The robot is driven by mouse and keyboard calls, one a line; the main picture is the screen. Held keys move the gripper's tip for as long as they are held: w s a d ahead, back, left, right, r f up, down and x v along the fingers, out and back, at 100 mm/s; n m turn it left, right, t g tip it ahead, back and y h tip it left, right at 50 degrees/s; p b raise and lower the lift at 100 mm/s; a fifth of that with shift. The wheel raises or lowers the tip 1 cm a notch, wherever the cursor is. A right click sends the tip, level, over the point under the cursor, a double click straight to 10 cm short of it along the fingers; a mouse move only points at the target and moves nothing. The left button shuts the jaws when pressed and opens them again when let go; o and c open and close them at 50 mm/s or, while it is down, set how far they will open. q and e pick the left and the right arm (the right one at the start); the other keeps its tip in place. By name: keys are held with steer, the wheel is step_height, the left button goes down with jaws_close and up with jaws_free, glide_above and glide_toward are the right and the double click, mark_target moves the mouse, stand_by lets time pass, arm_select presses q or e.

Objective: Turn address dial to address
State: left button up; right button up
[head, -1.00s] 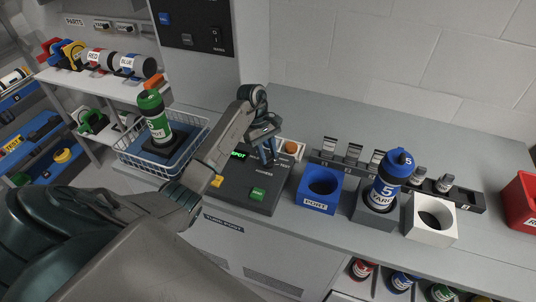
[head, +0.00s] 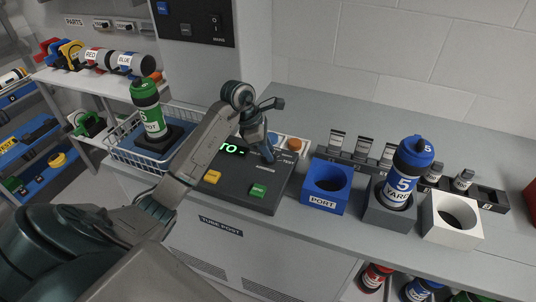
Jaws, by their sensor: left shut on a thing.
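The dark control panel (head: 232,187) stands on the grey counter with a green lit display (head: 232,149), partly covered by my left arm. The letters "TO" show on it. My left gripper (head: 267,154) points down at the panel's right back part, shut on the address dial, which the fingers mostly hide. A yellow button (head: 212,177) and a green button (head: 258,191) are on the panel's front part. My right gripper is not in view.
An orange button (head: 294,144) is right behind the gripper. A blue PORT holder (head: 324,187), a blue YARD canister (head: 407,172) and a white holder (head: 452,220) stand to the right. A wire basket (head: 127,151) with a green canister (head: 148,108) is at left.

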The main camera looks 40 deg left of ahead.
arm_select(q)
steer(key=shift+f+n+b, duration=0.2)
steer(key=shift+n+b, duration=0.1)
steer(key=shift+n, duration=0.2)
steer(key=n+t+b, duration=0.1)
steer(key=n, duration=0.1)
steer(key=shift+s+n+y, duration=0.15)
steer(key=shift+n+y, duration=0.25)
steer(key=n+y+b, duration=0.1)
steer(key=n, duration=0.2)
steer(key=shift+s+d+r+t+b, duration=0.1)
steer(key=shift+d+t+b, duration=0.05)
steer(key=shift+t+b, duration=0.2)
steer(key=shift+n, duration=0.6)
steer(key=shift+s+n+y, duration=0.1)
steer(key=shift+n+y, duration=0.6)
steer(key=shift+n, duration=0.4)
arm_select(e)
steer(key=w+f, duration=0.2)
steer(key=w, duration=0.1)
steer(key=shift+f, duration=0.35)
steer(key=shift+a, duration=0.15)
arm_select(q)
steer(key=o, duration=1)
steer(key=shift+c, duration=0.2)
